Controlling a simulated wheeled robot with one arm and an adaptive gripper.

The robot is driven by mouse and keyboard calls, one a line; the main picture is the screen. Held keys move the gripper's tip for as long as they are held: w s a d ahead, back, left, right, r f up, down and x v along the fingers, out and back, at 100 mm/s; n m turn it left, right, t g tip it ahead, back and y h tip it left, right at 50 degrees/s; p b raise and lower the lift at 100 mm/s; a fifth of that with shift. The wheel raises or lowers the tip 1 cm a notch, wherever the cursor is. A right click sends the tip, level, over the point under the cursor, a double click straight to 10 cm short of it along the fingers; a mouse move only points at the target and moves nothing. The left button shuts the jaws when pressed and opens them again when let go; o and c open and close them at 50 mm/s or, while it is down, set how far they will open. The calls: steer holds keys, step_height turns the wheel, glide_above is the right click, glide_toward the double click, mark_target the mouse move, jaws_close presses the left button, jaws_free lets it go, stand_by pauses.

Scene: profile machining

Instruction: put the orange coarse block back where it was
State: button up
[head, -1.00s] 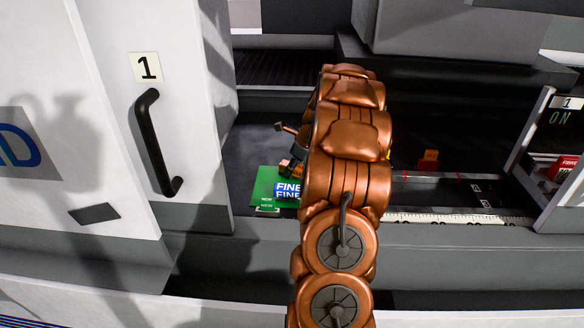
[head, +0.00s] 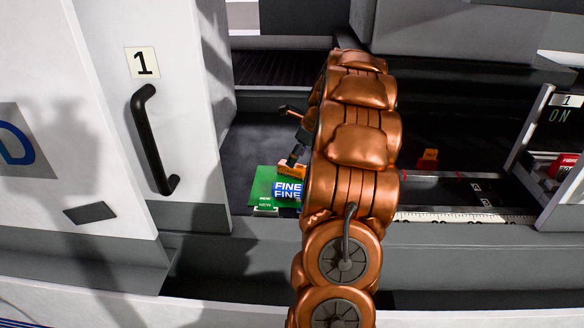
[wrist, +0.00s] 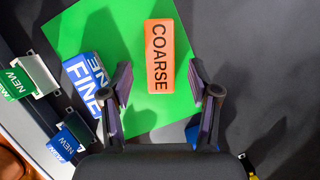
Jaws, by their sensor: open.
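The orange block marked COARSE (wrist: 159,55) lies on a green mat (wrist: 75,35) in the wrist view, beside the blue FINE block. In the head view the orange block (head: 292,171) shows partly, at the back of the green mat (head: 262,186). My gripper (wrist: 160,74) is open and empty. In the wrist view its fingers stand apart on either side of the block's near end, with gaps on both sides. In the head view my gripper (head: 297,152) is above the block, and my arm hides part of the mat.
The blue FINE block (wrist: 86,82) lies close to my left finger. Green (wrist: 18,82) and blue (wrist: 66,143) NEW tags stand at the left. A cabinet door with a black handle (head: 154,140) stands left. Another orange piece (head: 428,159) sits to the right, behind a rail.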

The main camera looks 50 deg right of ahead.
steer(key=b+v, duration=0.1)
steer(key=v, duration=0.5)
steer(key=shift+s+r, duration=0.2)
steer(key=shift+r, duration=0.1)
